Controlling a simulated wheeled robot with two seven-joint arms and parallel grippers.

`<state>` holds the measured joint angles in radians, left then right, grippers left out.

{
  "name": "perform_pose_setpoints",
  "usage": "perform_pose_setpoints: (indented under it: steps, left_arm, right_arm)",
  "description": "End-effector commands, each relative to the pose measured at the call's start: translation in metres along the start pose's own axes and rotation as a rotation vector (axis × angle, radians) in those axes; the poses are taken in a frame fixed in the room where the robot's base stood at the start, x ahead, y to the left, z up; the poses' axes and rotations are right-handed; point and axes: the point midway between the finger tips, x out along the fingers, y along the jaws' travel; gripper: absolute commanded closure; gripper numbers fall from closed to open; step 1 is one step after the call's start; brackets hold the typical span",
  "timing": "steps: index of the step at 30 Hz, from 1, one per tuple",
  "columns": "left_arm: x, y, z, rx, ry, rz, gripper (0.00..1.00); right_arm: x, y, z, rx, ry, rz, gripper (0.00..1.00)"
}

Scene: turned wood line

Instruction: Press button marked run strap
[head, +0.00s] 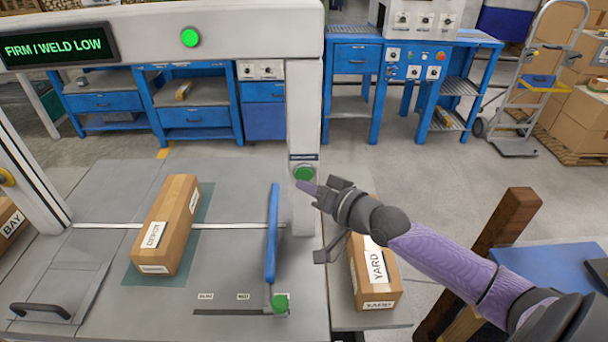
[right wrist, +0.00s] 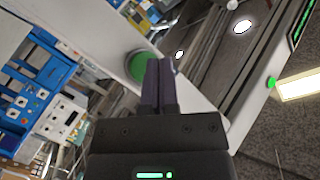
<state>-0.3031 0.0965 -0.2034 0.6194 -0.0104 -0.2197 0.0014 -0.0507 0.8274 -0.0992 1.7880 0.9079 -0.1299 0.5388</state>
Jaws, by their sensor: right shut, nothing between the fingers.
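A round green button (head: 304,173) sits on the front of the machine's right-hand white post, under a small dark label too small to read. It also shows in the right wrist view (right wrist: 139,66), left of the fingertips and partly covered by them. My right gripper (head: 307,187) is shut and empty, its fingertips at the lower edge of the button in the head view. In the right wrist view the closed fingers (right wrist: 159,68) point toward the post. I cannot tell whether they touch the button. My left gripper is out of view.
A carton (head: 163,228) lies on the grey machine bed under the arch. A blue lever (head: 272,235) stands right of it. A YARD carton (head: 371,285) lies below my right arm.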

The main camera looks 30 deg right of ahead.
Motion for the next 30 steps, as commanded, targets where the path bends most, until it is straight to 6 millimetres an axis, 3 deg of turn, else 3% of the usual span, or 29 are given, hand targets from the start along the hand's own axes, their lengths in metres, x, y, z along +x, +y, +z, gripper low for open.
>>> perform_pose_setpoints:
  steps: [30]
  left_arm:
    - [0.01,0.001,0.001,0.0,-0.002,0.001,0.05]
  right_arm:
    - [0.009,0.006,-0.006,-0.001,0.0,0.0,1.0]
